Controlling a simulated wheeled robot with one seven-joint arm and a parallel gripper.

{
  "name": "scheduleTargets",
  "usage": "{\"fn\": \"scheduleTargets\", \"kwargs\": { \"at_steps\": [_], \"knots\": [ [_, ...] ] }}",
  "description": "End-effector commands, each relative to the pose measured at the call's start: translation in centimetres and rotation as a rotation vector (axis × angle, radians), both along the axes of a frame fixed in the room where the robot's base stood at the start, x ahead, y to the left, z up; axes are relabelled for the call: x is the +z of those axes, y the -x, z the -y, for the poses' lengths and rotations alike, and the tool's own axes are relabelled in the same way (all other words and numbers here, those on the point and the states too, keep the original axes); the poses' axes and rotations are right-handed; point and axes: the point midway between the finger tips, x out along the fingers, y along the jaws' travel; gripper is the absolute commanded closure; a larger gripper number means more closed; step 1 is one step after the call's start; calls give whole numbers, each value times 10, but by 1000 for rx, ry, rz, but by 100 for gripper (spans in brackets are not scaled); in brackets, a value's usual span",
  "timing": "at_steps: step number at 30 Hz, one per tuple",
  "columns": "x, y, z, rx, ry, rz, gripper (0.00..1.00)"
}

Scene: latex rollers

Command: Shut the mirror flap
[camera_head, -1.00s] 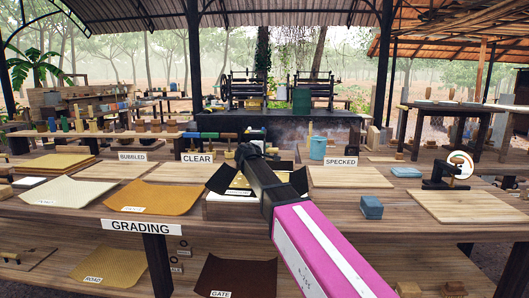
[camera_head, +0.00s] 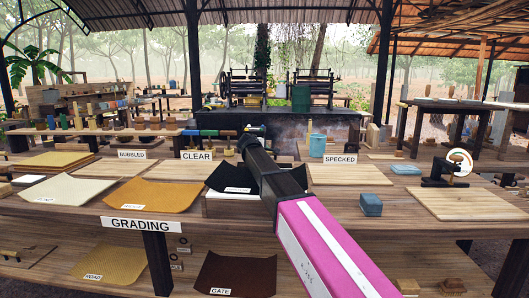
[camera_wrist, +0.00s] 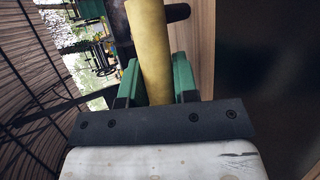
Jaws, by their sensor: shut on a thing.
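In the wrist view my gripper (camera_wrist: 156,78) has its green fingers on either side of a yellow, rounded bar (camera_wrist: 148,30) and is shut on it. A dark cylinder (camera_wrist: 178,12) lies across behind the bar. In the head view my gripper (camera_head: 255,132) is above the back of a pale box (camera_head: 236,207) at the table's middle. A dark sheet (camera_head: 232,179) with a white label lies over the box, partly behind my arm. I cannot clearly pick out the mirror flap; my arm hides part of the box.
Blue, brown and green handles (camera_head: 209,133) stand in a row left of my gripper. The CLEAR sign (camera_head: 196,155) and SPECKED sign (camera_head: 340,158) stand nearby. A blue block (camera_head: 371,205) and a black clamp-like tool (camera_head: 447,170) are on the right.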

Motion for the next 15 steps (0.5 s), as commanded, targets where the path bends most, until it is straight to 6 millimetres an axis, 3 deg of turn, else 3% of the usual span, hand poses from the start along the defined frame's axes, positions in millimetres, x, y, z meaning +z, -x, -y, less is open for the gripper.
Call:
{"fn": "scheduleTargets", "kwargs": {
  "at_steps": [8,9,15],
  "knots": [
    [-2,2,1,-1,-2,-2,100],
    [-2,2,1,-1,-2,-2,62],
    [-1,1,0,-1,-1,-1,62]
  ]
}}
